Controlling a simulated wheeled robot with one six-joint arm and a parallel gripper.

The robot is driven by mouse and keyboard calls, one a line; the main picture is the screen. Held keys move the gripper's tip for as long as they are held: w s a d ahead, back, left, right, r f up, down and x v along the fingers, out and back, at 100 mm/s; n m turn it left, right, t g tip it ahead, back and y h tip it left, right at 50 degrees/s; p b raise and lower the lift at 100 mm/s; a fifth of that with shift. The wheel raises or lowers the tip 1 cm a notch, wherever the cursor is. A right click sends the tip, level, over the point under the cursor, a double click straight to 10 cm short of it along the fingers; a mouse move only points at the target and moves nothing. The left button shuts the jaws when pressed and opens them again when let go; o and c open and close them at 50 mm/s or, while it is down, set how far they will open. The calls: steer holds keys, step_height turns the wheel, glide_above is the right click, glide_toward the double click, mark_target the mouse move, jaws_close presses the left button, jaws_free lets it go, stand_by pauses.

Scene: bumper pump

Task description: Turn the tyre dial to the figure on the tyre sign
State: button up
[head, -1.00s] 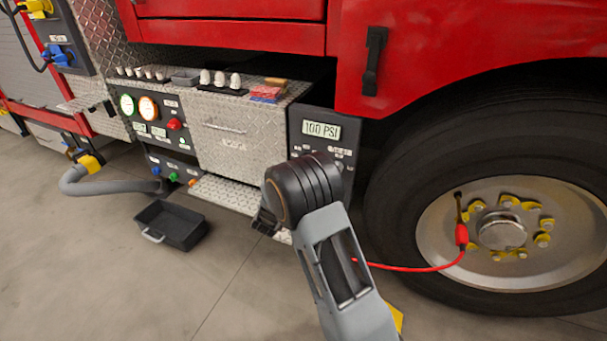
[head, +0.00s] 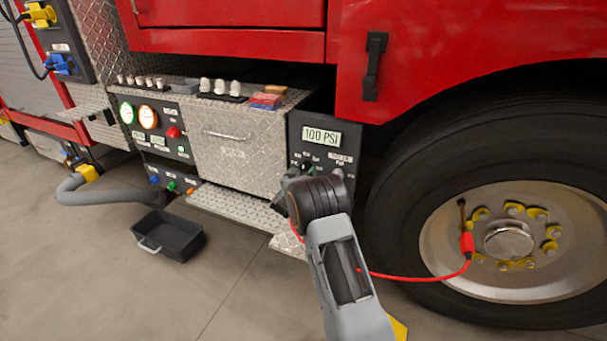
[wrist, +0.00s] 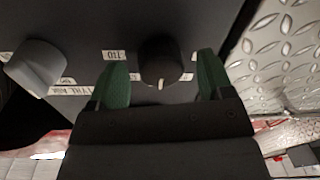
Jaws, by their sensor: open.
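The tyre sign (head: 321,136) reads 100 PSI at the top of a dark panel beside the wheel. The tyre dial, a round black knob (wrist: 160,60) with a pale pointer mark, is on that panel in the wrist view. A label reading 110, upside down in this view, lies just left of the knob. My gripper (wrist: 162,70) is open, with one green fingertip on each side of the knob in the picture. I see no contact, and cannot tell how deep the fingertips reach. In the head view my wrist covers the lower panel.
A grey knob (wrist: 37,67) sits left of the dial in the wrist view. A red hose (head: 420,277) runs from near the panel to the wheel (head: 500,240). A diamond-plate step (head: 235,207) juts out left of my gripper. A black bin (head: 170,236) stands on the floor.

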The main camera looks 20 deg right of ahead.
steer(key=shift+w+d, duration=0.3)
steer(key=shift+w, duration=0.05)
steer(key=shift+c, duration=0.5)
steer(key=c, duration=0.8)
